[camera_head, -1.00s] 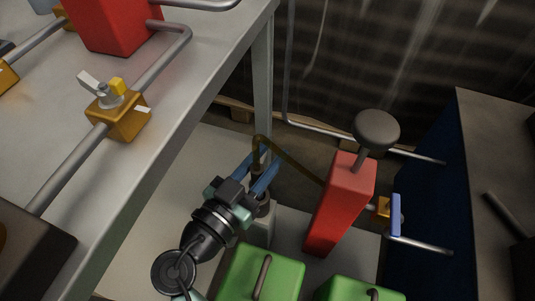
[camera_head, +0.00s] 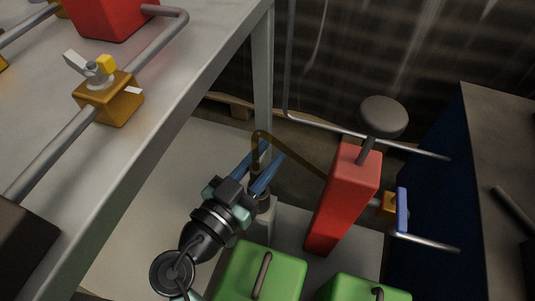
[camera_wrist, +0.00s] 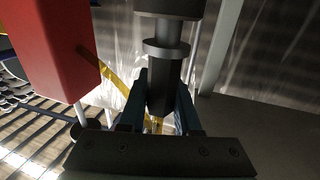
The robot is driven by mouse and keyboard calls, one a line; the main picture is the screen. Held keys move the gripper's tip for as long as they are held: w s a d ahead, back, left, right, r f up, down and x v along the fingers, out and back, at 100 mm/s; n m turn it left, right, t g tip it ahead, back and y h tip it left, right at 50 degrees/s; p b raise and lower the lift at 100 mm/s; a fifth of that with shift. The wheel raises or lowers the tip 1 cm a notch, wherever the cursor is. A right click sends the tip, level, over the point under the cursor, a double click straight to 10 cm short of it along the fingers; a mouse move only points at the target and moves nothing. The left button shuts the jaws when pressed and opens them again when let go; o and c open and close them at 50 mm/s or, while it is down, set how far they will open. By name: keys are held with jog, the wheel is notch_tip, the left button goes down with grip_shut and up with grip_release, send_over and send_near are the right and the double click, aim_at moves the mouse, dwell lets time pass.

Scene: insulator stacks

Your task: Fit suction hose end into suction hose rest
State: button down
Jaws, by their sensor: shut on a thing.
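My gripper (camera_head: 264,163), with blue fingers, is shut on the dark suction hose end (camera_head: 261,193) in the head view. A brown-yellow hose (camera_head: 295,153) arches from the fingers down to the red box (camera_head: 345,200). In the wrist view, the dark collared hose end (camera_wrist: 162,75) lies between the fingers of my gripper (camera_wrist: 163,92). A dark block (camera_wrist: 170,8) in line with it looks like the hose rest. In the head view, a pale block (camera_head: 262,228) stands just below the hose end. I cannot tell whether the end is seated.
Green boxes (camera_head: 240,275) stand close below my gripper. A grey table (camera_head: 190,85) with pipes and an orange valve block (camera_head: 108,100) is at the left. A blue-sided cabinet (camera_head: 430,180) stands at the right. Pale floor lies left of the arm.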

jog(key=shift+d+f, duration=0.1)
jog(key=shift+f, duration=0.25)
jog(key=shift+r, duration=0.2)
notch_tip(320, 180, up, 5)
jog(key=p, duration=0.3)
jog(key=shift+r+p, duration=0.2)
jog(key=shift+p, duration=0.1)
dwell(0.4)
jog(key=shift+b, duration=0.75)
dwell(1.7)
